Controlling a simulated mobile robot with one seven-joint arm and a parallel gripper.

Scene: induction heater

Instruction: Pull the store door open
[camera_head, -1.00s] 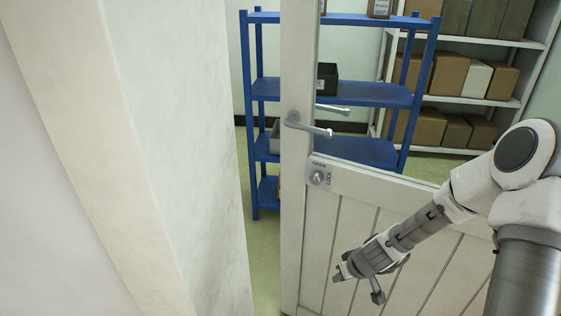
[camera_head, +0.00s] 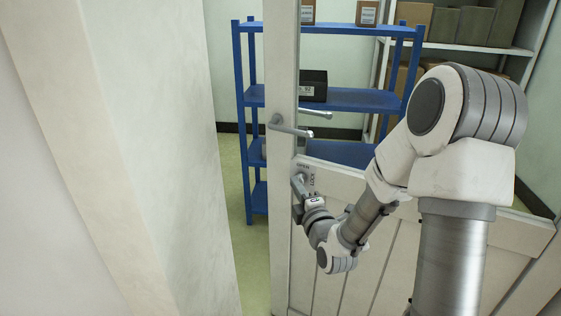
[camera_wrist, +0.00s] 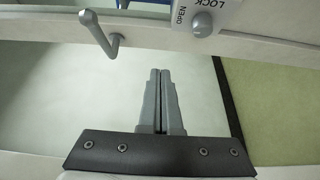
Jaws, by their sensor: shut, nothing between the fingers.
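The store door (camera_head: 281,230) is pale, with a panelled lower half and a see-through upper part. It stands ajar, with a gap along its left edge. Its lever handle (camera_head: 290,127) is on the left stile and also shows at the top left of the wrist view (camera_wrist: 103,34). A lock plate with a knob is below the handle; the knob shows in the wrist view (camera_wrist: 203,24), by the words OPEN and LOCK. My gripper (camera_wrist: 159,72) is shut and empty, its fingers pointing toward the door edge strip. In the head view it is below the handle, partly hidden by my wrist.
A pale wall (camera_head: 165,170) stands close on the left. Beyond the door are a blue shelf rack (camera_head: 365,98) with a dark box (camera_head: 313,86) and a white rack with cartons (camera_head: 486,26). Green floor (camera_head: 252,275) shows through the gap.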

